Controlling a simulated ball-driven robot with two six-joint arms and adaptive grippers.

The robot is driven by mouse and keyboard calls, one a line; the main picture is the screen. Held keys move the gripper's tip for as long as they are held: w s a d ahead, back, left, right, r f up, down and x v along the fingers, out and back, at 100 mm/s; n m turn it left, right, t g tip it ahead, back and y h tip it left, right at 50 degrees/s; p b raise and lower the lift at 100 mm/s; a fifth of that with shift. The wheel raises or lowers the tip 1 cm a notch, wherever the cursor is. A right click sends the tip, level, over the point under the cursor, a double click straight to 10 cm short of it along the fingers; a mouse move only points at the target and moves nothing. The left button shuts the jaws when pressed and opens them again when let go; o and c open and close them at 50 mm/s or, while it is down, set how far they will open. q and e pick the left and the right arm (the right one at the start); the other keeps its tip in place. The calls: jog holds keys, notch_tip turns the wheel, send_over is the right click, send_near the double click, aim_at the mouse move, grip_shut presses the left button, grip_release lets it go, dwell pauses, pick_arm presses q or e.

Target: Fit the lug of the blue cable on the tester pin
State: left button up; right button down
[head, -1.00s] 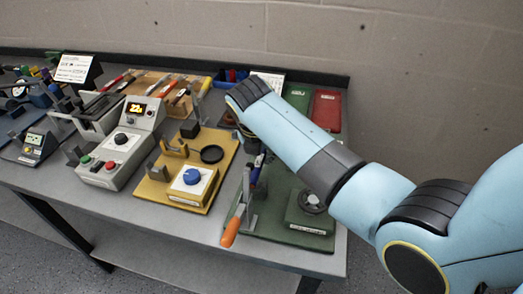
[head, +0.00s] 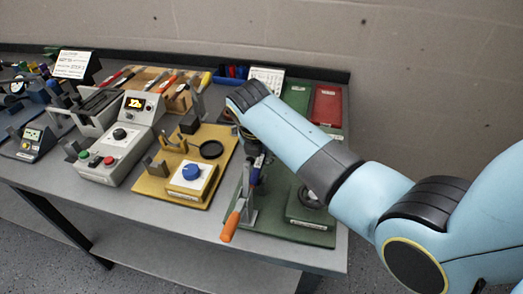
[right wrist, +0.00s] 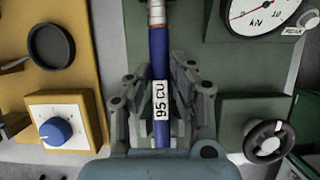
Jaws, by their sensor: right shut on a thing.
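The blue cable (right wrist: 158,75) runs upright through the right wrist view, with a white label reading "95 CU". Its metal end with a copper-coloured band (right wrist: 156,12) leaves the top edge, so the lug's tip is out of sight. My right gripper (right wrist: 160,95) is shut on the cable, a finger on each side. In the head view a short piece of the blue cable (head: 257,165) shows below my right wrist, over the green tester base (head: 275,232). The tester pin cannot be made out. My left gripper is not in view.
The tester carries a kN gauge (right wrist: 262,12) and a black handwheel (right wrist: 266,141). An orange handle (head: 231,226) stands at its front. A yellow board with a blue knob (head: 192,172) lies to the left, then a grey device with a lit display (head: 135,103).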

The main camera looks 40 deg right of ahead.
jog(key=c, duration=1.1)
grip_release()
jog(key=shift+r+p, duration=0.6)
jog(key=shift+r, duration=1.9)
jog(key=v, duration=1.2)
